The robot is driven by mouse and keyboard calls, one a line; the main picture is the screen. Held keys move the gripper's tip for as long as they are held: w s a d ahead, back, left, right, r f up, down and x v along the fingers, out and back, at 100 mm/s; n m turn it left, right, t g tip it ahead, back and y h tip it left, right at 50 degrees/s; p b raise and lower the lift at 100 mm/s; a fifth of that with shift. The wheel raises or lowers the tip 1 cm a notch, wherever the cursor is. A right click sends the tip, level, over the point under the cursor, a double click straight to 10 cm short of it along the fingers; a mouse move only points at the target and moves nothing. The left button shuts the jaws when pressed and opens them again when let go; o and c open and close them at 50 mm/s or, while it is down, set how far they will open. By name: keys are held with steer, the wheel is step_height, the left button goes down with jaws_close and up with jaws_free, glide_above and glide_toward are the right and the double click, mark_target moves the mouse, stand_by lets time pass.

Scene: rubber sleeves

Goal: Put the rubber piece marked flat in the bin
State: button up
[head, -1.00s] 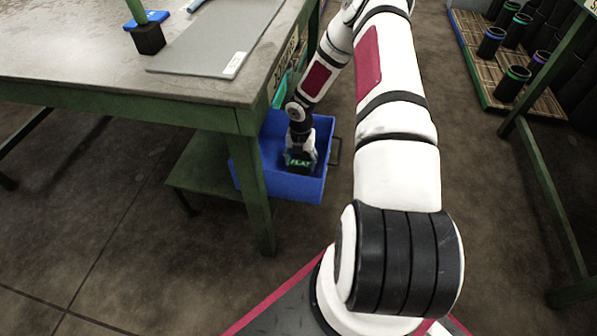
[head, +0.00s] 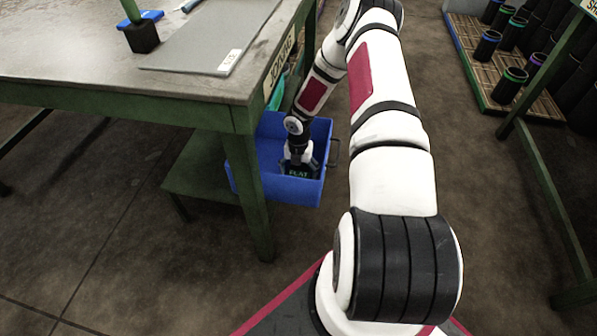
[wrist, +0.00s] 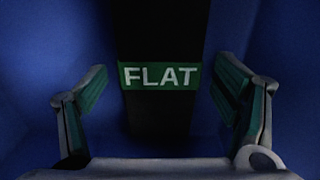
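The black rubber piece with the green FLAT label (head: 299,173) is inside the blue bin (head: 285,193), low down near its front wall. In the wrist view the rubber piece (wrist: 160,45) stands in the middle, its white lettering readable, with blue bin walls around it. My gripper (head: 299,166) reaches down into the bin. In the wrist view my gripper (wrist: 160,90) has its fingers spread, one on each side of the piece, with visible gaps between finger and rubber. The lower end of the piece is dark and hard to make out.
The green-framed workbench (head: 190,95) stands beside the bin at left, its lower shelf (head: 205,165) next to the bin. A grey mat (head: 210,38) lies on top. A rack (head: 495,85) of black sleeves with coloured rings stands at right. Floor is free between.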

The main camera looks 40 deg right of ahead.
mark_target(299, 174)
step_height(299, 174, up, 12)
steer(key=p, duration=0.5)
steer(key=shift+r, duration=0.15)
stand_by(0.5)
